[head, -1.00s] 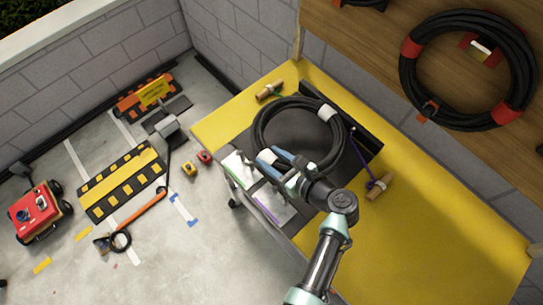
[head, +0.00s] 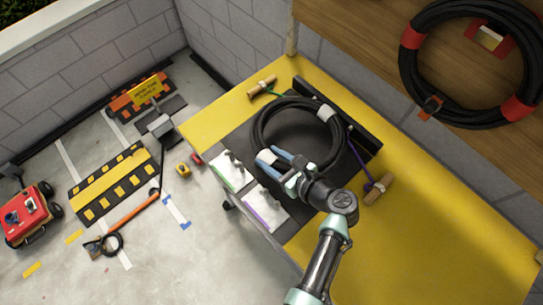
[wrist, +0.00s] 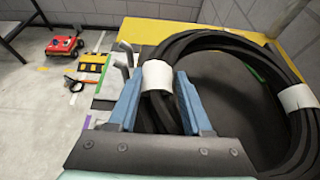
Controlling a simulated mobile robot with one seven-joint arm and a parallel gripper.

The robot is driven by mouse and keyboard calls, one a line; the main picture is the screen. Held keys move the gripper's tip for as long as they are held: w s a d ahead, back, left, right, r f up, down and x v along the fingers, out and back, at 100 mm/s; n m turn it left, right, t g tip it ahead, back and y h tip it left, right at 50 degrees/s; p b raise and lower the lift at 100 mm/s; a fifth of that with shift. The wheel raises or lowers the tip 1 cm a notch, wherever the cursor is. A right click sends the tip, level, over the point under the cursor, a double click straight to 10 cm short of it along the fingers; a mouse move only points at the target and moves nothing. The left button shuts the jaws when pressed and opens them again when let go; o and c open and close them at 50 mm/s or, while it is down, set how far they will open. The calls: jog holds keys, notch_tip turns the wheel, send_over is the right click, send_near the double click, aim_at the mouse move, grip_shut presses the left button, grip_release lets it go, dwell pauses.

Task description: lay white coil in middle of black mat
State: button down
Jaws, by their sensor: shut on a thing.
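The coil is a black cable ring (head: 256,132) with white bands; in the wrist view one white band (wrist: 158,76) sits between my fingers and another (wrist: 297,97) is at the right. My gripper (head: 277,158) is shut on the coil at its near left side in the head view. The coil is over the black mat (head: 237,143) on the yellow table. The mat also shows inside the ring in the wrist view (wrist: 235,85). I cannot tell whether the coil touches the mat. My gripper hides part of the ring's near side.
A larger black coil with red bands (head: 408,70) hangs on the wooden board. Wooden-handled pieces lie at the table's back (head: 262,86) and right of the mat (head: 379,187). The yellow table (head: 430,240) is clear at front right.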

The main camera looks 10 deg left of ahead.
jog(key=shift+w+f+b, duration=0.15)
jog(key=shift+f+b, duration=2.05)
jog(key=shift+b, duration=0.1)
jog(key=shift+f, duration=0.25)
jog(key=shift+c, duration=1.3)
grip_release()
jog(key=shift+f, duration=0.1)
jog(key=shift+s+f, duration=0.25)
jog(key=shift+s, duration=0.1)
jog(key=v, duration=1.3)
jog(key=shift+w+r, duration=0.15)
jog(key=shift+r, duration=0.15)
